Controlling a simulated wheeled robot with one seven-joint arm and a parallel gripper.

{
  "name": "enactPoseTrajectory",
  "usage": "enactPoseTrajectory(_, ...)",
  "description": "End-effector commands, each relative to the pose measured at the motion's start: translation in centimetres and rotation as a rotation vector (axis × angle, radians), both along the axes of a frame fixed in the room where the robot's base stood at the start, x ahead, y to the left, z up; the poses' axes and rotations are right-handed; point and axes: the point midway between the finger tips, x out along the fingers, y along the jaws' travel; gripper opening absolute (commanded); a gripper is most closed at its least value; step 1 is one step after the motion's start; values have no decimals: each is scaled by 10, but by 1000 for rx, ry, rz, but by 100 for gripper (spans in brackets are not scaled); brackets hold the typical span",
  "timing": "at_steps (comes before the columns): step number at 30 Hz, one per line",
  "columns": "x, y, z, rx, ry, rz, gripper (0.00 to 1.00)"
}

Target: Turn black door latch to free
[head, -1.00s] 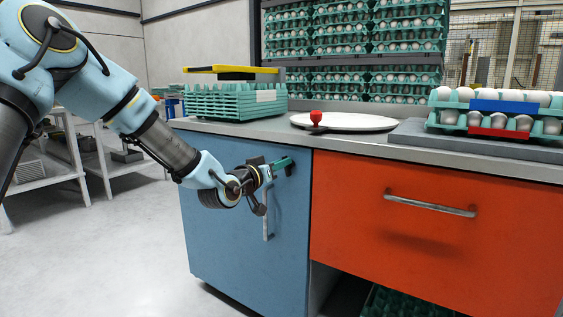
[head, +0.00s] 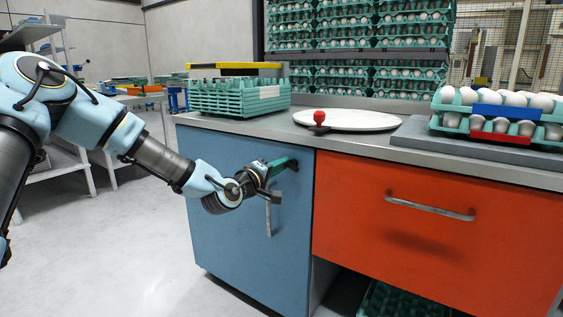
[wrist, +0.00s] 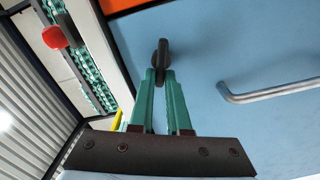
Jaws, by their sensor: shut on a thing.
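The blue cabinet door (head: 235,230) carries a small black latch near its upper right corner. The latch (wrist: 162,50) shows in the wrist view as a dark rounded piece against the blue door. My gripper (head: 285,163) reaches it from the left, and its green fingers (wrist: 161,80) are shut on the latch. The fingers hide part of the latch, so I cannot tell its exact turn angle. The door looks closed. Its grey bar handle (head: 268,213) hangs below the gripper and also shows at the right in the wrist view (wrist: 270,91).
An orange drawer (head: 430,240) with a metal handle is right of the door. The countertop (head: 350,148) above holds stacked green trays (head: 235,98), a white round board (head: 350,120) with a red knob (head: 319,116), and an egg tray (head: 455,122). Open floor lies left.

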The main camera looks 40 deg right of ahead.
Motion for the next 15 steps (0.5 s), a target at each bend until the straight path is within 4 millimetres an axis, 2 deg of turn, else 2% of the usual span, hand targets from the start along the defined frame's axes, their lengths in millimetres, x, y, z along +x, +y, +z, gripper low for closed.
enactPoseTrajectory(6, 2, 1, -2, -44, 166, 2, 0)
enactPoseTrajectory(15, 2, 0, -5, -81, 310, 2, 0)
